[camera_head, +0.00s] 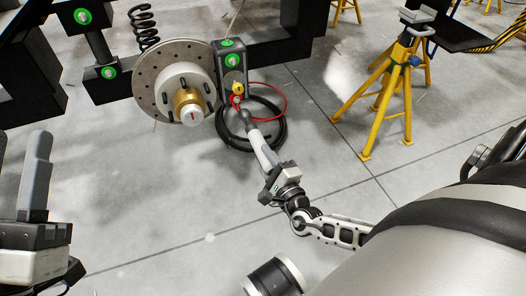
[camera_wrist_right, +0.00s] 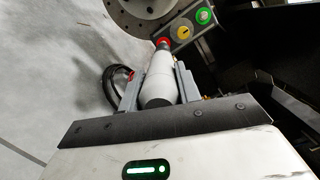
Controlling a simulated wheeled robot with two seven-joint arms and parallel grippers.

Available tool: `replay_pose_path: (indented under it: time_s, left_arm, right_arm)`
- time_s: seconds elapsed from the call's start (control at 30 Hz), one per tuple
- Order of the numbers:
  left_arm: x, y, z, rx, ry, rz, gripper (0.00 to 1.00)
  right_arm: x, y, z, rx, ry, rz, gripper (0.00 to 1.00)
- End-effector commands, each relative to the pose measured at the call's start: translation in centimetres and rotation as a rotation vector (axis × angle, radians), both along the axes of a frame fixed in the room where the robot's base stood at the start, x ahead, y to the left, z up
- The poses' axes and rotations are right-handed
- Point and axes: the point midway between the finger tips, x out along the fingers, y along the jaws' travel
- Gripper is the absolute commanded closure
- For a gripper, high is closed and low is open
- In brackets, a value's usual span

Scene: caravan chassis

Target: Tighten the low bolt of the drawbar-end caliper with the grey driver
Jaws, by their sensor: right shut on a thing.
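The caliper (camera_head: 230,76) hangs at the right edge of the brake disc (camera_head: 150,80). On its face are a green-ringed bolt (camera_head: 232,60), a yellow disc (camera_head: 237,88) and a red-ringed low bolt (camera_head: 236,100). My right gripper (camera_head: 272,168) is shut on the grey driver (camera_head: 262,150), whose shaft points up to the low bolt. In the right wrist view the driver's pale handle (camera_wrist_right: 159,80) lies between the fingers and lines up with the red ring (camera_wrist_right: 162,43). I cannot tell whether the tip touches the bolt. My left gripper (camera_head: 36,190) is partly cut off at the left edge.
A black hose coil (camera_head: 279,133) lies on the floor behind the driver, with a red cable (camera_head: 285,97) looping beside it. A yellow axle stand (camera_head: 392,85) stands at the right. A coil spring (camera_head: 143,25) is above the disc. The foreground floor is mostly clear.

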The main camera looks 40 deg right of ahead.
Motion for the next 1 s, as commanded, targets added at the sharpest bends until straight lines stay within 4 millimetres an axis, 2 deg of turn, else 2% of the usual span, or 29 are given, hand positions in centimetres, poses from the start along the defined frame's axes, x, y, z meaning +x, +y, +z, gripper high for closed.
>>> replay_pose_path:
  time_s: [0.3,0.53,0.73,1.0]
  left_arm:
    - [0.0,0.0,0.0,-0.007,0.017,-0.005,0.64]
    - [-0.3,0.0,-0.3,0.002,-0.024,0.01,0.64]
    - [-0.8,-0.1,1.3,0.026,-0.147,0.011,0.64]
    - [-1.4,-0.4,2.2,0.05,-0.24,0.007,0.64]
  right_arm:
    - [-0.2,0.1,0.4,-0.002,-0.008,0.001,1.0]
    - [1.7,-0.4,0.3,-0.001,-0.011,0.0,1.0]
    - [3.5,-0.8,0.3,-0.001,-0.01,0.0,1.0]
    - [5.1,-1.2,0.3,-0.001,-0.009,0.0,1.0]
